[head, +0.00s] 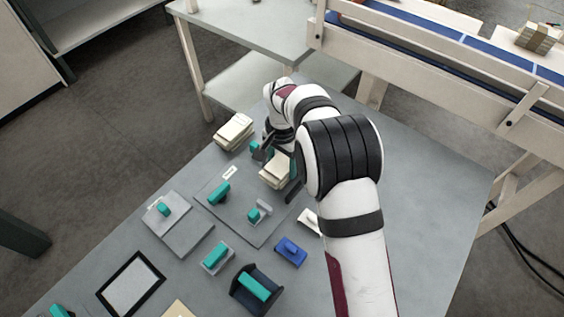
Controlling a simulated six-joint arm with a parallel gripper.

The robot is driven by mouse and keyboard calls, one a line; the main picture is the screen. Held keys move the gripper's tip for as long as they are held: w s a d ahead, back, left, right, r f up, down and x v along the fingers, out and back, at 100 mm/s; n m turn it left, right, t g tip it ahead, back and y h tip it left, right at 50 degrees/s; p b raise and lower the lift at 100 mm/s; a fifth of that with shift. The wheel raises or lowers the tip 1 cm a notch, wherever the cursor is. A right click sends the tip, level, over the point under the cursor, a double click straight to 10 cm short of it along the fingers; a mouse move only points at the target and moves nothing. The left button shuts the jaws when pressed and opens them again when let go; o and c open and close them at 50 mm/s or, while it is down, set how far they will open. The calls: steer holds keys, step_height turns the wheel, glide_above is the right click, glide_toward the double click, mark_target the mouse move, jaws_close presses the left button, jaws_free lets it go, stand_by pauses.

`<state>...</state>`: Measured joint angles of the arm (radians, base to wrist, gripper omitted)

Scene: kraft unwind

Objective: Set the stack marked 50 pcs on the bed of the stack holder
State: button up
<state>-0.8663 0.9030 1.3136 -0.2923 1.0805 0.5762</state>
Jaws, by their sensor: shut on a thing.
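My gripper (276,166) is shut on a cream paper stack (275,173), with one dark finger at its upper left and one at its right. A second cream stack (234,131) lies at the table's back left edge. No 50 pcs marking is legible on either stack. My arm hides the area to the right.
Left of the plate is a grey block with a teal knob (178,225). In front are a small teal-topped item (217,258), a blue item (291,251), a dark holder with a teal bar (256,289) and a black-framed panel (131,285). A conveyor (430,50) stands behind.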

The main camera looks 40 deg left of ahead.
steer(key=shift+f, duration=1.5)
stand_by(1.1)
steer(key=o, duration=1.5)
steer(key=shift+c, duration=0.2)
steer(key=shift+r, duration=4)
